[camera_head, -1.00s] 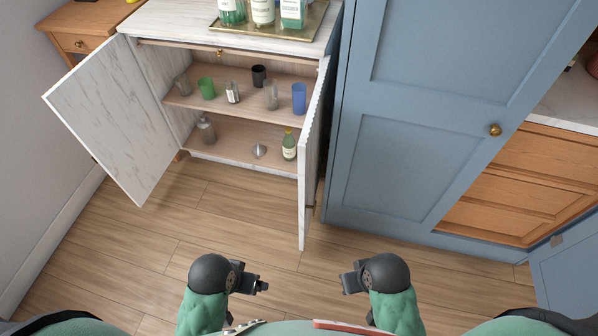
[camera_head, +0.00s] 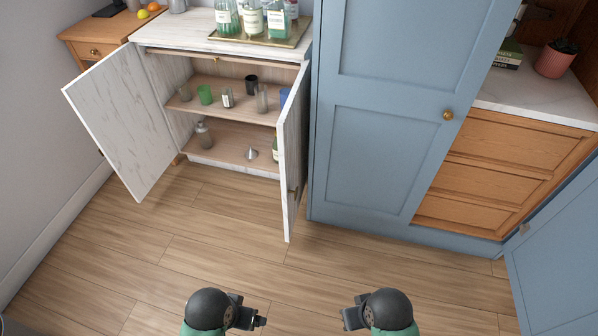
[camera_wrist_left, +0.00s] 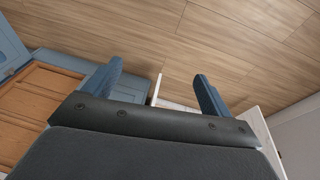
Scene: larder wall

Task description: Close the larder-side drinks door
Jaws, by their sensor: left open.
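The white drinks cabinet (camera_head: 238,160) stands with both doors open. Its larder-side door (camera_head: 291,160), the right one, sticks out toward me beside the blue larder and is seen nearly edge-on. The other door (camera_head: 125,120) is swung wide to the left. My left gripper (camera_head: 257,318) is open and empty, low in the head view, in front of and apart from the door. Its two fingers also show spread in the left wrist view (camera_wrist_left: 155,78). My right gripper (camera_head: 350,318) is to the right, empty-looking; its jaw opening is unclear.
The tall blue larder (camera_head: 385,130) stands just right of the larder-side door. Glasses and bottles stand on the cabinet shelves; a bottle tray (camera_head: 285,38) is on top. An open blue door (camera_head: 555,255) is at the right. The wood floor (camera_head: 220,240) before the cabinet is clear.

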